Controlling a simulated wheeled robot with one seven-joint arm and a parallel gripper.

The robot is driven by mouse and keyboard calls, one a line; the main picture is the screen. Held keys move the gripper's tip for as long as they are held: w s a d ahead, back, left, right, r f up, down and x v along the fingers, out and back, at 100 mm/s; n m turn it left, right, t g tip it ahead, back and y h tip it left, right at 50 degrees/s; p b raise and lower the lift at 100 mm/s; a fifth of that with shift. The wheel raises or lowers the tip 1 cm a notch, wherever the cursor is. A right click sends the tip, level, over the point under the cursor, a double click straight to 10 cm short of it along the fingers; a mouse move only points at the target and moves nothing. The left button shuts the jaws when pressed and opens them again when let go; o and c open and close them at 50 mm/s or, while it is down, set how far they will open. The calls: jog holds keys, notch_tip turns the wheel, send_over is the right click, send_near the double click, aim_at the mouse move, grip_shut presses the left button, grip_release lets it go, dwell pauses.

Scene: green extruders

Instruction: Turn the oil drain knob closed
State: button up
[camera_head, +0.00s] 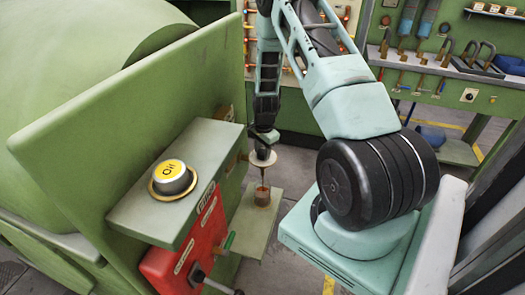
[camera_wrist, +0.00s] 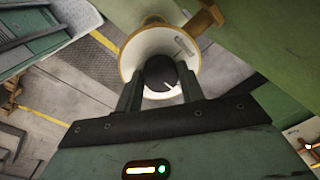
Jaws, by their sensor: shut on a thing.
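The oil drain knob shows in the wrist view as a dark round knob (camera_wrist: 161,76) at the centre of a cream dial with a brass rim (camera_wrist: 130,62). My gripper (camera_wrist: 159,70) has one finger on each side of the dark knob and is shut on it. In the head view my gripper (camera_head: 264,136) points down onto the pale dial (camera_head: 262,158) beside the green machine. A thin brown stream runs below the dial into a small brown cup (camera_head: 262,196). The knob itself is hidden by my gripper in the head view.
The cup stands on a green ledge (camera_head: 250,222). Left of my gripper are a silver-and-yellow oil cap (camera_head: 173,177) on a grey-green shelf and a red box (camera_head: 190,245) with a lever (camera_head: 215,284). A tool wall (camera_head: 440,80) stands behind on the right.

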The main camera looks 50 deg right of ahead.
jog(key=shift+f, duration=0.1)
jog(key=n+b, duration=0.3)
jog(key=n, duration=0.1)
jog(key=shift+d, duration=0.1)
jog(key=n+b, duration=0.1)
jog(key=n, duration=0.3)
jog(key=shift+n+y+b, duration=0.3)
jog(key=shift+n+b, duration=0.1)
jog(key=n+b, duration=0.1)
jog(key=n, duration=0.3)
jog(key=shift+s+d, duration=0.1)
jog(key=shift+n+g, duration=0.3)
jog(key=shift+n, duration=2.2)
jog(key=o, duration=1)
jog(key=shift+c, duration=0.2)
